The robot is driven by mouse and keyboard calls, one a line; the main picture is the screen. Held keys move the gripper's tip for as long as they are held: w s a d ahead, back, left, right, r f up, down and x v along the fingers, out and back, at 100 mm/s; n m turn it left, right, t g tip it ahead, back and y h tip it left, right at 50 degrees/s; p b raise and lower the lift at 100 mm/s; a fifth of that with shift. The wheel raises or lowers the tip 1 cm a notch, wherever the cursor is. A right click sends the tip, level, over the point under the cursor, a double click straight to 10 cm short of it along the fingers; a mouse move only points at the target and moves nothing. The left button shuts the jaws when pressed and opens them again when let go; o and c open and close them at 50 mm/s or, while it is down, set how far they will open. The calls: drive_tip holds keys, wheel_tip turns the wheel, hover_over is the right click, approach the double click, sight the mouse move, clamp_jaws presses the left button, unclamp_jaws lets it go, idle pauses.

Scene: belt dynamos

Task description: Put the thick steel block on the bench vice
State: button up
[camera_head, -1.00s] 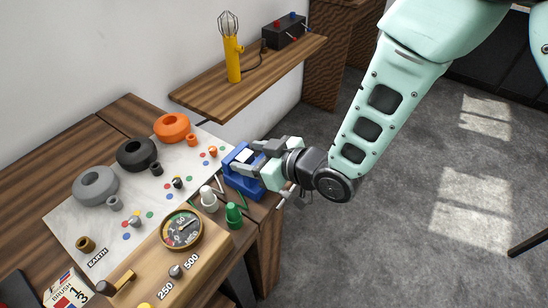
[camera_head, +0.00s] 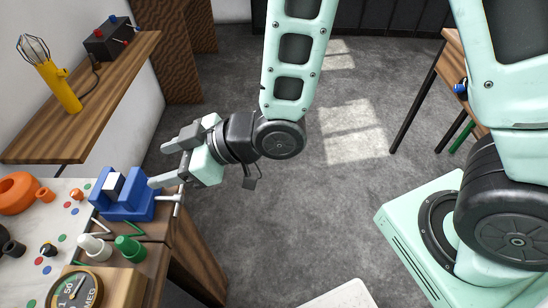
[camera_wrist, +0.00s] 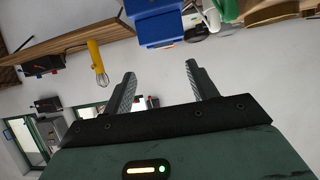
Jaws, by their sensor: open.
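The bench vice (camera_head: 127,203) is blue and stands at the bench's edge in the head view. Its blue body also shows at the top of the wrist view (camera_wrist: 155,30). The thick steel block (camera_head: 115,183) shows as a pale face with dark sides at the top of the vice, between its blue parts. I cannot tell how deep it sits. My gripper (camera_head: 160,165) is open and empty, right of the vice and apart from the block. Its two fingers (camera_wrist: 160,72) stand apart with nothing between them in the wrist view. The block is not clearly visible there.
A wooden shelf (camera_head: 80,100) holds a yellow caged lamp (camera_head: 58,85) and a black box (camera_head: 107,40). Open floor (camera_head: 350,170) lies to the right.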

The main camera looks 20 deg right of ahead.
drive_tip(key=s+d+r+m+g+h, duration=0.2)
drive_tip(key=s+d+h, duration=0.3)
drive_tip(key=d, duration=0.3)
drive_tip(key=s+d+r+m+g+h, duration=0.3)
drive_tip(key=s+d+h, duration=0.3)
drive_tip(key=s+d, duration=0.2)
drive_tip(key=shift+d+r+m, duration=0.25)
drive_tip(key=shift+d+m, duration=0.15)
drive_tip(key=shift+d, duration=0.3)
